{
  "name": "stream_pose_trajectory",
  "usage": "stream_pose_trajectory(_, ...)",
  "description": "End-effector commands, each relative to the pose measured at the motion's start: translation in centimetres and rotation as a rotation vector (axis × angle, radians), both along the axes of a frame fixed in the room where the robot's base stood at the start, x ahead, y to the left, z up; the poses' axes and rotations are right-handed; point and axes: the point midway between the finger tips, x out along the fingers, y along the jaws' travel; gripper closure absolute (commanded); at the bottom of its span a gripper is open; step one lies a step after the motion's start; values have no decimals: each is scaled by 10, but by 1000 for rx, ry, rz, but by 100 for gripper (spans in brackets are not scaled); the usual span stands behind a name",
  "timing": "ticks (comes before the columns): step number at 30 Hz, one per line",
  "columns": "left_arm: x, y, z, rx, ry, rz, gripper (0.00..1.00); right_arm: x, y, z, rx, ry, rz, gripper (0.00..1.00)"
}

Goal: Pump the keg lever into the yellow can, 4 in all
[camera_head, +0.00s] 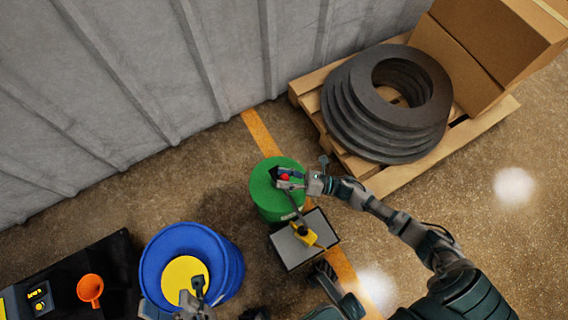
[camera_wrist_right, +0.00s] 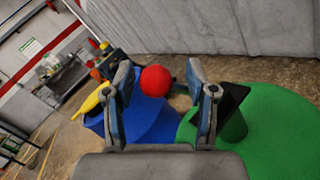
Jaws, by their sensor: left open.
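The green keg (camera_head: 272,196) stands on the floor mid-view, and its top also shows in the right wrist view (camera_wrist_right: 275,125). A red ball knob (camera_head: 284,177), seemingly the lever's end, is above it. My right gripper (camera_head: 288,178) is at the knob. In the right wrist view the red knob (camera_wrist_right: 155,80) appears between the two spread fingers, nearer the left one. A small yellow can (camera_head: 304,234) with a dark top sits on a grey box beside the keg. My left gripper (camera_head: 193,292) is open over the blue drum, partly cut off by the lower edge.
The blue drum (camera_head: 232,262) has a yellow round surface (camera_head: 183,275) inside. The grey box (camera_head: 290,250) stands below the keg. An orange funnel (camera_head: 90,288) is on a black surface at left. Stacked dark rings (camera_head: 350,110) and cartons (camera_head: 455,65) fill a pallet. A grey wall (camera_head: 150,70) is behind.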

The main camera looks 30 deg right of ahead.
Motion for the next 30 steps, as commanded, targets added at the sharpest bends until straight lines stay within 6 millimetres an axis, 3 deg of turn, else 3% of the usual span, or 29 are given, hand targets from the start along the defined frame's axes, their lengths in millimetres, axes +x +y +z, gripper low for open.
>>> stream_pose_trajectory(1, 0, 0, -2, 0, 2, 0, 43, -6, 3, -11, -4, 20, 7, 43)
stream_pose_trajectory(13, -1, 1, 0, -1, -2, 0, 43, -13, -3, -10, -3, 18, 9, 43)
stream_pose_trajectory(24, -2, 0, 1, 0, -2, 0, 43, -59, -64, -14, -1, 10, 3, 43)
stream_pose_trajectory(30, -2, 0, 1, 0, -2, 0, 43, -76, -85, -14, -1, 5, 2, 43)
